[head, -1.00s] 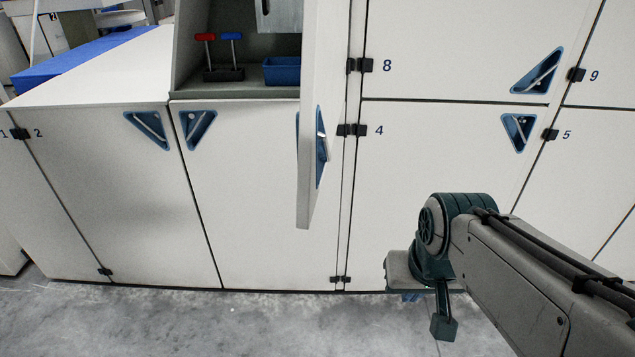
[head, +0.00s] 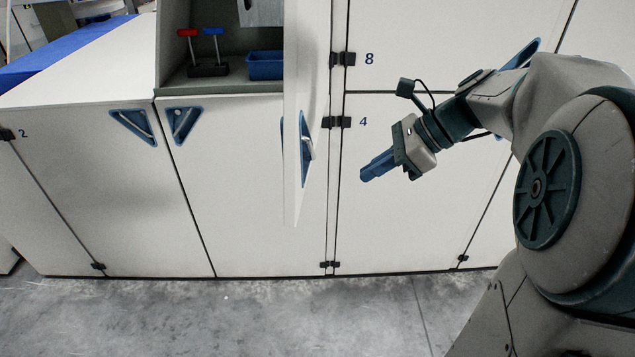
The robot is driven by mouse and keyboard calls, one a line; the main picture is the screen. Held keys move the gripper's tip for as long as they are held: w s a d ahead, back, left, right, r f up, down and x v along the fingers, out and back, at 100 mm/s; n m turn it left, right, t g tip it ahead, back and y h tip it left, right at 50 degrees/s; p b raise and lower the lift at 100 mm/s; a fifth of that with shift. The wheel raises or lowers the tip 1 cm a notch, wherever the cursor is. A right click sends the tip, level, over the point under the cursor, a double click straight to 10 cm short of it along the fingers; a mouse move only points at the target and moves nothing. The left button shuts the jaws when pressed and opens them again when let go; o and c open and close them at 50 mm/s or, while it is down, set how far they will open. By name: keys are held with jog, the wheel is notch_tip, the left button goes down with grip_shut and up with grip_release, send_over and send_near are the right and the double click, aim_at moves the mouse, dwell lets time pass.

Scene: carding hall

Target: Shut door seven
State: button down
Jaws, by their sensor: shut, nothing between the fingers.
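A white door (head: 306,85) stands swung open, seen nearly edge-on, beside the open upper compartment left of door 8. No number shows on it; by its place it looks like door seven. Its blue triangular handle recess (head: 306,150) with a pale bar is near its lower end. The hinge (head: 335,59) is on the compartment's right side. My gripper (head: 364,175) has blue fingers, is shut and empty, and points left. In the picture it is right of the open door, in front of door 4, apart from the open door.
Inside the open compartment are a blue bin (head: 265,65) and a rack (head: 208,70) with red and blue handled tools. Closed doors 4 (head: 420,220) and 8 (head: 430,45) lie behind my arm. Grey floor (head: 230,315) is clear in front.

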jog(key=w+a+f+p, duration=0.1)
jog(key=w+a+f, duration=0.1)
jog(key=a+f, duration=0.4)
jog(key=shift+a+p, duration=0.3)
jog(key=shift+a, duration=1.6)
